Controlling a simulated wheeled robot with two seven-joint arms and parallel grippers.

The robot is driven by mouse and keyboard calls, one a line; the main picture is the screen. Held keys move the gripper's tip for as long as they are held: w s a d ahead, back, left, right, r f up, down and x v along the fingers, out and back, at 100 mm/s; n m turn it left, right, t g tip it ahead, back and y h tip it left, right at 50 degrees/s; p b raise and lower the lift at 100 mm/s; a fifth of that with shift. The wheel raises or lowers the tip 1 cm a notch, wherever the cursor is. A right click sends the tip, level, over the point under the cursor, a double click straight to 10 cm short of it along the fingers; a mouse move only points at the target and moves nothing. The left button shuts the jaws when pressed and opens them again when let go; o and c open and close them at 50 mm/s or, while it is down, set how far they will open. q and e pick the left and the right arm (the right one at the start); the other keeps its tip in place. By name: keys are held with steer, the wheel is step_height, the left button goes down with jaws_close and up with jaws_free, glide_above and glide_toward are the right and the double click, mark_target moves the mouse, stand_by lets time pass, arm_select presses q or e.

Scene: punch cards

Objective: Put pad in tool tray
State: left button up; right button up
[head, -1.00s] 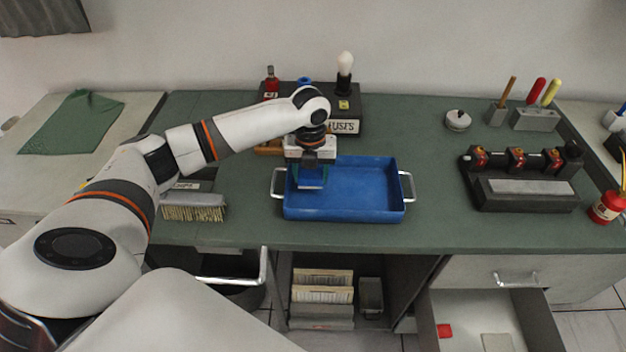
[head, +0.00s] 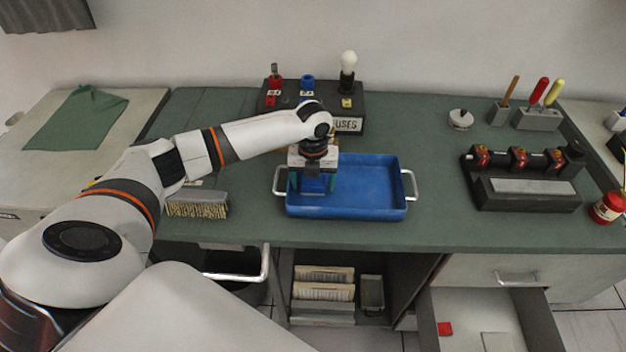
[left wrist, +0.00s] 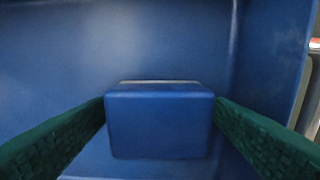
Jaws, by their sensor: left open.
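The blue pad (head: 313,184) is a small block at the left end of the blue tool tray (head: 360,210), inside its walls. My left gripper (head: 312,182) points down into the tray with its green fingers on either side of the pad. In the left wrist view the pad (left wrist: 160,125) lies between the two green fingers (left wrist: 160,140), which are open and close beside its sides. The tray floor (left wrist: 110,40) fills the view behind it. Whether the pad's underside touches the floor is hidden. My right gripper is not in view.
A fuse box (head: 348,124) stands behind the tray, partly hidden by my arm. A brush (head: 197,203) lies left of the tray. A dark rack with a pale stone (head: 525,188) is to the right. The green bench top (head: 435,170) between tray and rack is clear.

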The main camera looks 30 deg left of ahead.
mark_target(313, 181)
arm_select(q)
step_height(313, 181, up, 12)
steer(key=b, duration=0.2)
steer(key=shift+r, duration=0.2)
steer(key=shift+f, duration=0.1)
stand_by(0.5)
